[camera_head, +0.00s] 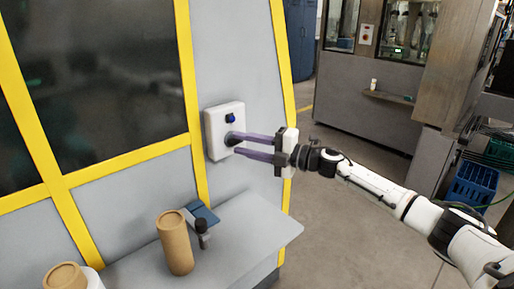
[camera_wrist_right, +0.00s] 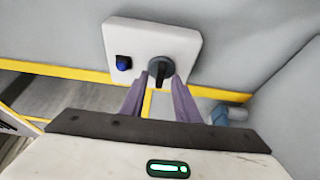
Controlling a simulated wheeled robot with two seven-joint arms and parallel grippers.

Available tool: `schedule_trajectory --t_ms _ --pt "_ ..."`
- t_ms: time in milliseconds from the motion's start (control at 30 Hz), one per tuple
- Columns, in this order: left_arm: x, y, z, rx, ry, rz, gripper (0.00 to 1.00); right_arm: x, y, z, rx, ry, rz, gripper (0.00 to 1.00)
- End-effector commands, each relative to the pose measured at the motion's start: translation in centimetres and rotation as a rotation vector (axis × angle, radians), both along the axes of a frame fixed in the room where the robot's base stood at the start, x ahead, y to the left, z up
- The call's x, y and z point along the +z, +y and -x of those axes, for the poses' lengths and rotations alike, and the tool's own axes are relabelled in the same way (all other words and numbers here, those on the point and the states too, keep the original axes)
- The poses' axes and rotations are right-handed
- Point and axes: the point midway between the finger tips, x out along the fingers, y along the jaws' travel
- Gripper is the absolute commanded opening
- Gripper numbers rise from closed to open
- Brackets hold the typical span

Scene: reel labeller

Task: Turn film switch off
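The switch box (camera_head: 212,122) is a white panel on the grey machine wall, with a blue button (camera_head: 230,118) and a dark rotary knob (camera_head: 230,140). In the right wrist view, the knob (camera_wrist_right: 161,68) sits right of the blue button (camera_wrist_right: 123,63), and its grip bar looks about upright. My right gripper (camera_head: 239,144) points at the knob with two purple fingers apart. In the wrist view the fingertips (camera_wrist_right: 160,82) lie on either side of the knob's lower part; I cannot tell whether they touch it. My left gripper is not in view.
A grey shelf (camera_head: 250,232) juts out below the switch box. It carries a brown cardboard cylinder (camera_head: 175,243), a small dark-topped object (camera_head: 202,233) and a blue item (camera_head: 203,213). Another brown roll (camera_head: 66,277) stands at lower left. Open floor (camera_head: 330,215) lies to the right.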

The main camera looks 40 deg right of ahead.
Motion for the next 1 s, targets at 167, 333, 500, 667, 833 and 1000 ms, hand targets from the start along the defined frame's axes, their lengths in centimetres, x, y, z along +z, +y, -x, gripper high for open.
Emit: schedule_trajectory --t_ms 167,333,500,667,833,1000 --pt "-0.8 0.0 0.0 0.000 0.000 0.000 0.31 -0.4 -1.0 2.1 0.001 0.004 0.007 0.29" --pt "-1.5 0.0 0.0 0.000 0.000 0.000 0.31 -0.5 -2.2 4.5 0.002 0.006 0.006 0.29" --pt "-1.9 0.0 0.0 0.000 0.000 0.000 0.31 -0.4 -3.2 6.4 0.001 0.007 0.005 0.29" --pt "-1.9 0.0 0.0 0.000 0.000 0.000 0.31 -0.2 -3.9 7.7 0.000 0.005 0.001 0.29" --pt "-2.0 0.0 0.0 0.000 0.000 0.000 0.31 -0.1 -4.3 8.5 0.001 0.003 0.004 0.29" --pt "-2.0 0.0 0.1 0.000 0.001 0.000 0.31 0.0 -4.4 8.8 0.001 0.000 0.004 0.29"
